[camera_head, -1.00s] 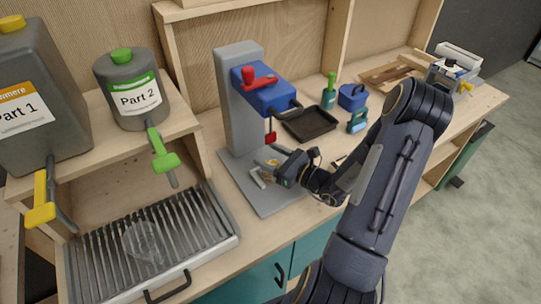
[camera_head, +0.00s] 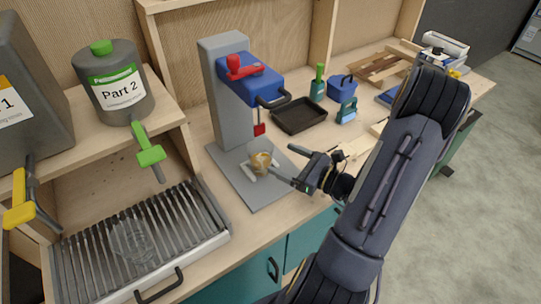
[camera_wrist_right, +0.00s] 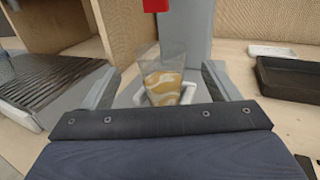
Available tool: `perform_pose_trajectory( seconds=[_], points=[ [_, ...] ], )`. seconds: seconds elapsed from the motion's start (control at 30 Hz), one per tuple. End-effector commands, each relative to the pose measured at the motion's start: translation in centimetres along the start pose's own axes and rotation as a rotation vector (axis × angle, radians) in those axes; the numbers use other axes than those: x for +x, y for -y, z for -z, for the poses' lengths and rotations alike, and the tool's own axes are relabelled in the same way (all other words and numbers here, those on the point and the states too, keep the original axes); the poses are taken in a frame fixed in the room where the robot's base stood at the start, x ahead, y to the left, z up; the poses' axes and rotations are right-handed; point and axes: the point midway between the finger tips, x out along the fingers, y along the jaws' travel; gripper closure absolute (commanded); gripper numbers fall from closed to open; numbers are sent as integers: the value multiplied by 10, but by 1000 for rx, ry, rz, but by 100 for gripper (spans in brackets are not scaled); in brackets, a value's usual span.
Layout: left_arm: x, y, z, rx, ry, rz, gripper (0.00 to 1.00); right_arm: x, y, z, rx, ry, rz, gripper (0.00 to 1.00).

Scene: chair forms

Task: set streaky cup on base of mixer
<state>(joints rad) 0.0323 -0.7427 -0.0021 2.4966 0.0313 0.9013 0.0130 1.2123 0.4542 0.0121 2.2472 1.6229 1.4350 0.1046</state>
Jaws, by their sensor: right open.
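The streaky cup (camera_head: 261,161), clear with tan and white swirls, stands upright on the grey base of the mixer (camera_head: 254,195), below the red paddle (camera_head: 259,129). It also shows in the right wrist view (camera_wrist_right: 163,79), between the two fingers. The mixer has a grey column (camera_head: 229,90) and a blue head (camera_head: 249,79) with a red knob. My right gripper (camera_head: 276,161) is open, with a finger on either side of the cup and its body to the right of it. Whether the fingers touch the cup is hard to tell. My left gripper is not in view.
A clear cup (camera_head: 131,240) stands on the slatted grate (camera_head: 190,215) at left. Part 2 jug (camera_head: 113,85) sits on the shelf above. A black tray (camera_head: 299,116) and blue box (camera_head: 341,86) lie behind and right of the mixer.

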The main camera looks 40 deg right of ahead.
Motion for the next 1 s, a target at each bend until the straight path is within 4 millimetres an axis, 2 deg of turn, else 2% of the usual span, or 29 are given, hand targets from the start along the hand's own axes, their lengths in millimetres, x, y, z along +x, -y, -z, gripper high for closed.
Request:
perform_pose_trajectory(
  seconds=[0.1, 0.27, 0.37, 0.47, 0.53, 0.6, 0.7, 0.8, 0.9, 1.0],
  points=[
    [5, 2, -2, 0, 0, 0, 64, -18, 1, 2, -1, -2, 3, 18],
    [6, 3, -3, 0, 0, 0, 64, -27, -5, -3, -12, -2, -23, 18],
    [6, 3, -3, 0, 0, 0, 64, -13, -33, -19, -88, -17, -156, 18],
    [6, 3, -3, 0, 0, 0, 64, 5, -94, -43, -273, -50, -429, 18],
    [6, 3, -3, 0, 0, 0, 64, 5, -145, -56, -468, -80, -659, 18],
    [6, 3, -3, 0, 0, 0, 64, -6, -189, -61, -706, -107, -876, 18],
    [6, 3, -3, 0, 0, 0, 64, -31, -226, -60, -1088, -131, -1123, 18],
    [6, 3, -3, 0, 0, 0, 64, -52, -237, -58, -1490, -135, -1276, 18],
    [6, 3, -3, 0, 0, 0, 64, -63, -233, -61, -1843, -126, -1332, 18],
    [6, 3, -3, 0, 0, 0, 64, -66, -226, -66, -2102, -114, -1330, 18]
  ],
)
